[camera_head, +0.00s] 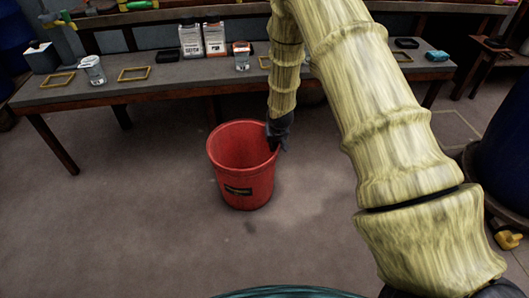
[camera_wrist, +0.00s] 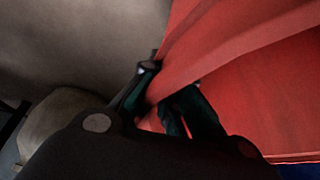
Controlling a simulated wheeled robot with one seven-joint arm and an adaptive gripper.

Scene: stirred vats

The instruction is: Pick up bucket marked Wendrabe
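A red bucket (camera_head: 233,178) is upright on or just above the grey floor in front of the bench; I cannot tell whether its base touches. It carries a small dark label (camera_head: 238,191) whose writing is too small to read. My gripper (camera_head: 278,142) is at the bucket's right rim, pointing down. In the wrist view the red rim (camera_wrist: 235,55) runs between the two dark fingers of my gripper (camera_wrist: 163,100), one on each side. The fingers appear shut on the rim, with red filling the narrow gap. Part of the contact is hidden.
A long bench (camera_head: 135,92) behind the bucket holds bottles, yellow frames and small cups. A dark blue vat (camera_head: 508,150) stands at the right, with a yellow object (camera_head: 508,240) low beside it. The floor left of the bucket is clear.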

